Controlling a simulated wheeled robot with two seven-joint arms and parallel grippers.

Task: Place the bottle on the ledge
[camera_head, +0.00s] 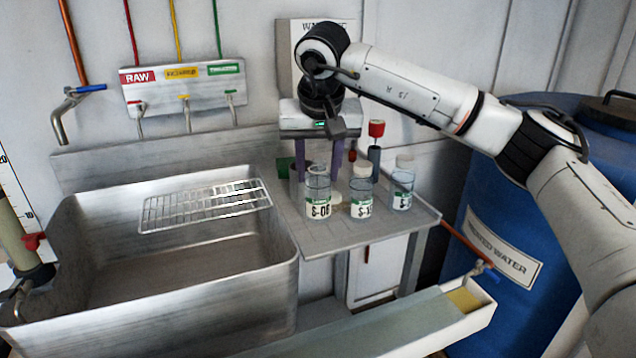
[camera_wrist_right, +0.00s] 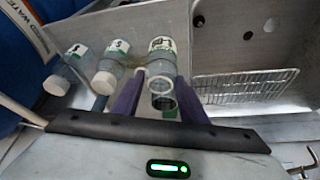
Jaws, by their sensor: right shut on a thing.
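The clear bottle marked S-06 (camera_head: 318,207) is upright at the left of the steel ledge (camera_head: 425,217) beside the sink. It looks open at the top. My right gripper (camera_head: 318,165) comes from behind and above, its purple fingers on either side of this bottle. In the right wrist view the bottle (camera_wrist_right: 162,60) shows between the fingertips (camera_wrist_right: 158,85), and the gripper is shut on it. I cannot tell whether its base touches the ledge. My left gripper is not in view.
Two white-capped bottles, S-18 (camera_head: 361,208) and another (camera_head: 402,195), stand close on the right. A red-topped item (camera_head: 376,130) is behind them. The sink (camera_head: 270,285) with a wire rack (camera_head: 205,205) lies left. A blue barrel (camera_head: 520,220) stands right. The ledge's front right is clear.

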